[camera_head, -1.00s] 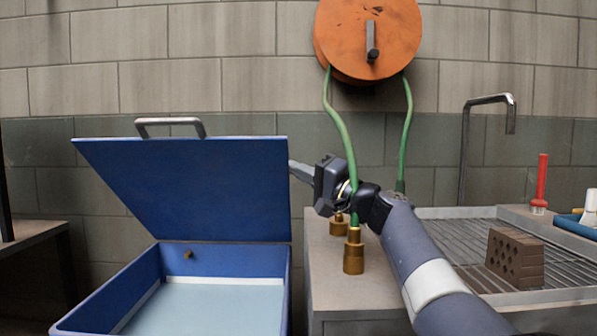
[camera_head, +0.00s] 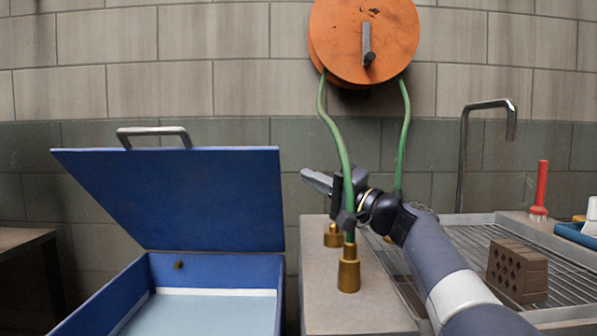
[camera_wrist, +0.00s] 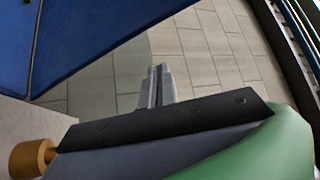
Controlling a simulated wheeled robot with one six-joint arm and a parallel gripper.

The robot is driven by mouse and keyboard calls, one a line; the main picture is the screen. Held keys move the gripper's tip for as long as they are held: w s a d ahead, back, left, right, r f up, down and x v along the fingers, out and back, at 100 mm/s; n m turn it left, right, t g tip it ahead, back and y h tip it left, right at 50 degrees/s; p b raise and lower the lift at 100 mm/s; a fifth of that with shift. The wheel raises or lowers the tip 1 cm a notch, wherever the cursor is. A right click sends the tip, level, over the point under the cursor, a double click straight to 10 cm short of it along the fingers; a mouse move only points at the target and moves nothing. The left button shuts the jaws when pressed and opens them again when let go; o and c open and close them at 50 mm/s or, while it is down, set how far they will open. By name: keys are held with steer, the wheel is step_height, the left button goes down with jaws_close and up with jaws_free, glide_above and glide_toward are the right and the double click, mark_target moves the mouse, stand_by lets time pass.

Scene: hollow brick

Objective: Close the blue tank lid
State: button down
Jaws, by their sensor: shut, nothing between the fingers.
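The blue tank (camera_head: 262,300) stands at the lower left with light-coloured water or a pale floor inside. Its blue lid (camera_head: 180,200) is raised open, tilted up at the back, with a grey handle (camera_head: 153,133) on its top edge. My gripper (camera_head: 306,175) is shut and empty, to the right of the lid and apart from it, pointing left. In the wrist view the shut fingers (camera_wrist: 156,75) point towards the tiled wall, and part of the blue lid (camera_wrist: 100,40) fills the upper left.
A green hose (camera_head: 337,125) hangs from an orange reel (camera_head: 363,40) and passes in front of my gripper. Brass fittings (camera_head: 349,270) stand on the counter (camera_head: 318,285). A sink with a tap (camera_head: 487,105), a hollow brick (camera_head: 517,272) and a red brush (camera_head: 541,190) are at right.

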steer(key=shift+f+v, duration=0.2)
steer(key=shift+v, duration=1.85)
